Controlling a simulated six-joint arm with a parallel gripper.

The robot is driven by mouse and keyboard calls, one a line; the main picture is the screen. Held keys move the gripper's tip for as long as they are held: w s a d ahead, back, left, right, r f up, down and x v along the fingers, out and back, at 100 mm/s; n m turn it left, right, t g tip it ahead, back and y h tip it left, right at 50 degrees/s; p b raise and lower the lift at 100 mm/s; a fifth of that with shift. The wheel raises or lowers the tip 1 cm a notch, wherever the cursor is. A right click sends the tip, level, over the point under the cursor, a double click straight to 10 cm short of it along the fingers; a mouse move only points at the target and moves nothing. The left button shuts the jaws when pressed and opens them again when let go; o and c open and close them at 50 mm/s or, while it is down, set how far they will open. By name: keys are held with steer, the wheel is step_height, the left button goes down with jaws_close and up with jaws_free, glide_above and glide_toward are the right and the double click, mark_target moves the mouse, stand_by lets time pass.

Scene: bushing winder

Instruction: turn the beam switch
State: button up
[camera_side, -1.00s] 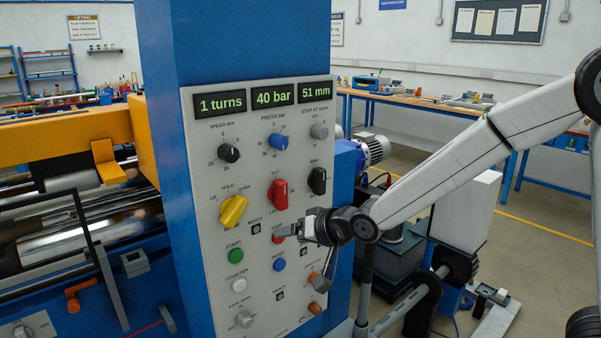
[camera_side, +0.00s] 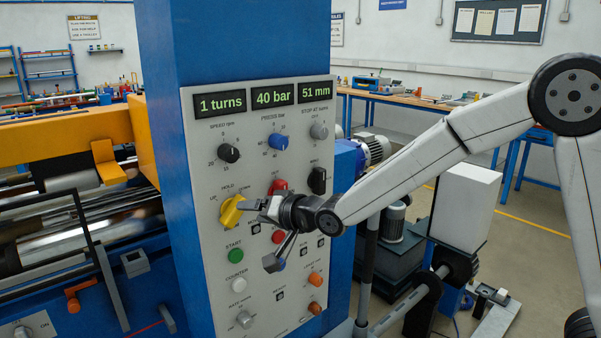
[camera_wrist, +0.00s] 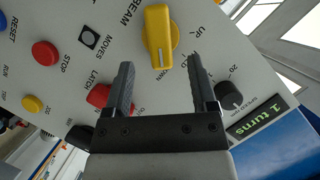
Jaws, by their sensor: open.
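The beam switch is a yellow knob (camera_side: 232,210) on the grey control panel, and it shows in the wrist view (camera_wrist: 158,35) below the word BEAM. A pale line on the knob points down toward my gripper in the wrist view. My gripper (camera_side: 258,235) is open and empty, to the right of the knob in the side view. In the wrist view, my gripper's (camera_wrist: 160,63) two fingers are spread on either side of the knob's lower end. The right finger partly hides the lettering beside the knob.
A red latch knob (camera_wrist: 98,95) is close to the left finger, and a black speed knob (camera_wrist: 229,94) is near the right finger. A red stop button (camera_wrist: 45,53) is farther left. The panel displays (camera_side: 272,95) read 1 turns, 40 bar and 51 mm.

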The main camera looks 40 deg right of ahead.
mark_target(240, 212)
steer(key=shift+x, duration=2.7)
jaws_close()
